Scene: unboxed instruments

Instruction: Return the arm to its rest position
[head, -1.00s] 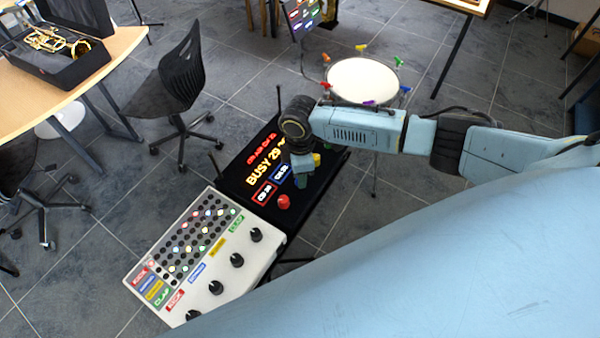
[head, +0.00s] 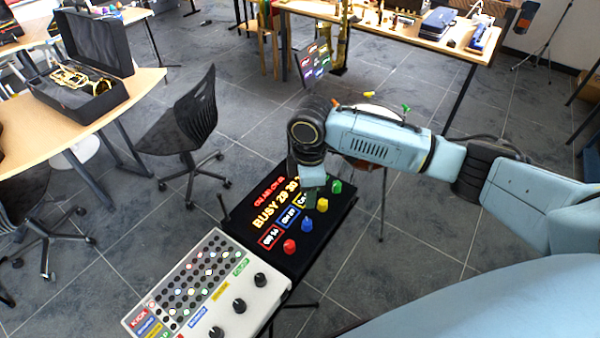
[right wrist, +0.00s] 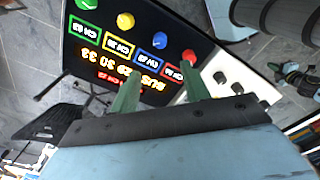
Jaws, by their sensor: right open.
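My right arm reaches in from the right in the head view, bent at a dark round joint. Its right gripper (head: 312,200) points down over a black panel (head: 318,241) with lit text and coloured buttons. In the right wrist view the two green fingers (right wrist: 160,92) stand well apart with nothing between them. The panel (right wrist: 100,82) lies beyond them, its text upside down. A red button (head: 290,246), a blue button (head: 307,224), a yellow button (head: 322,205) and a green button (head: 336,187) line its right side. My left gripper is not in view.
A white drum-machine panel (head: 262,297) with black knobs adjoins the black panel. A black chair (head: 190,118) stands to the left, near a wooden table (head: 135,88) with a trumpet (head: 80,78) in its case. A round drum pad is mostly hidden behind my arm.

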